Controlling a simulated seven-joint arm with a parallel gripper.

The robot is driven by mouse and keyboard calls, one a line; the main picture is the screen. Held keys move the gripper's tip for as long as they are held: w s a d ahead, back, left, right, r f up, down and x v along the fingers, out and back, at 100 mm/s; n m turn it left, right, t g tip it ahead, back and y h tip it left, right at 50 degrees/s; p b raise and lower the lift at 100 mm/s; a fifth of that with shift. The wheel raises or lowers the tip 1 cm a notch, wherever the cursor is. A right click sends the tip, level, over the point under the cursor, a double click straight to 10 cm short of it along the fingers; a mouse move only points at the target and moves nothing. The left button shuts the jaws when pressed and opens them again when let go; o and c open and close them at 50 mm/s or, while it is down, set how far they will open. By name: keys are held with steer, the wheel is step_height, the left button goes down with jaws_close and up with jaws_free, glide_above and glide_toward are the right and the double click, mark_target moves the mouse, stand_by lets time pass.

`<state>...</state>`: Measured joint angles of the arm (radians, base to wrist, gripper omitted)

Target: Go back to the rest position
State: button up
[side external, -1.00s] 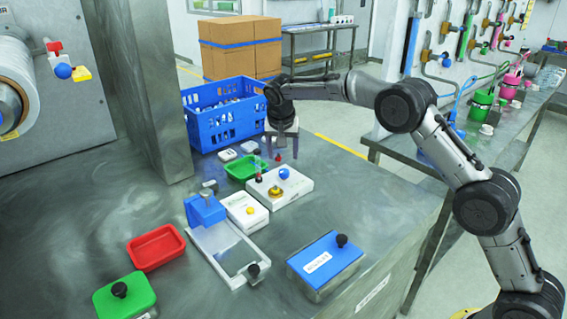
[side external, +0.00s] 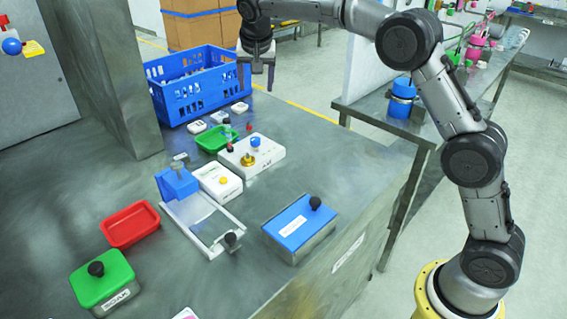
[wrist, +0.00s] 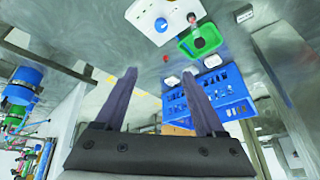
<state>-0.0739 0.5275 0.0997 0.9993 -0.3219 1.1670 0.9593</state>
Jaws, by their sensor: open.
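My gripper (side external: 257,75) is open and empty, raised above the worktop beside the blue crate in the side view. In the wrist view its two fingers (wrist: 160,85) are spread apart with nothing between them. The worktop (side external: 345,170) lies below. On it stand a white device with a blue knob and a brass part (side external: 268,160), a smaller white device with a yellow button (side external: 217,182), and a green tray (side external: 203,145) holding a small tube. The gripper touches none of them.
The blue crate (side external: 195,95) with many small items stands close to my gripper. A blue-lidded box (side external: 300,228), a red tray (side external: 130,224), a green-lidded box (side external: 103,285) and a sliding fixture (side external: 205,225) stand nearer. A metal column (side external: 100,80) rises at left. The worktop's right side is clear.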

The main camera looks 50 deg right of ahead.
steer(key=s+d+r+t, duration=0.1)
steer(key=s+r, duration=0.9)
steer(key=s+r+n+t+y, duration=0.1)
steer(key=s+r+n, duration=0.1)
steer(key=s, duration=1.2)
steer(key=s+a+f+n+y, duration=0.2)
steer(key=s+f+n, duration=0.5)
steer(key=s+f, duration=0.8)
steer(key=s+a, duration=0.1)
steer(key=s, duration=0.3)
steer(key=shift+f+g, duration=0.35)
steer(key=shift+g, duration=0.05)
steer(key=shift+c, duration=0.2)
